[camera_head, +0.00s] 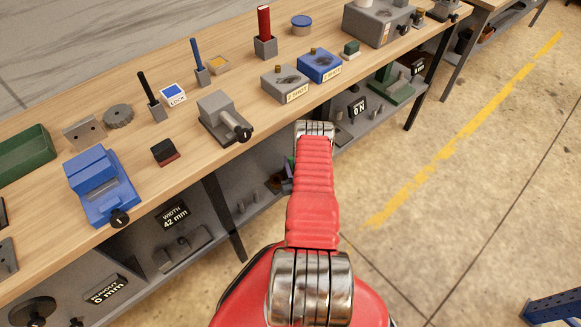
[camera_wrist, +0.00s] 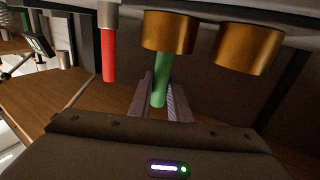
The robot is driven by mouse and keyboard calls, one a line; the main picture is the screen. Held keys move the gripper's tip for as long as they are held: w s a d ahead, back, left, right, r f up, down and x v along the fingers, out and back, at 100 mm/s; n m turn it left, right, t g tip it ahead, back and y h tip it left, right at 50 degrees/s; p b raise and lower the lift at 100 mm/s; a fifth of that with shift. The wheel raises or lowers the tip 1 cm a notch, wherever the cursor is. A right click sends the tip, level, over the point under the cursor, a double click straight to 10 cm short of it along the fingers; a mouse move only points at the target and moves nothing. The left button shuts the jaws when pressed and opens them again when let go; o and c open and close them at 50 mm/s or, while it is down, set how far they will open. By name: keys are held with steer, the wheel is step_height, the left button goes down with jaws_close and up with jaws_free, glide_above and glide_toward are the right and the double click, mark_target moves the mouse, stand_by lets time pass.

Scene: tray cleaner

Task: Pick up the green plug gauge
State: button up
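The green plug gauge (camera_wrist: 160,88) shows in the wrist view as a narrow green cylinder. It extends down from a thick brass-coloured part (camera_wrist: 168,32). My gripper (camera_wrist: 161,95) has one grey finger on each side of the green cylinder, with its free end lying between them. The fingers are close to it; whether they touch it cannot be told. In the head view my red arm reaches down toward the lower shelf, and the arm and bench hide my gripper there.
A red cylinder with a grey upper part (camera_wrist: 108,55) is left of the green gauge, and a second brass-coloured part (camera_wrist: 249,48) is right. In the head view, the wooden bench (camera_head: 215,160) carries a blue vise (camera_head: 100,185) and a grey vise (camera_head: 222,117).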

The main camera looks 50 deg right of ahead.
jaws_close()
steer(key=shift+r, duration=0.15)
steer(key=shift+r, duration=4.9)
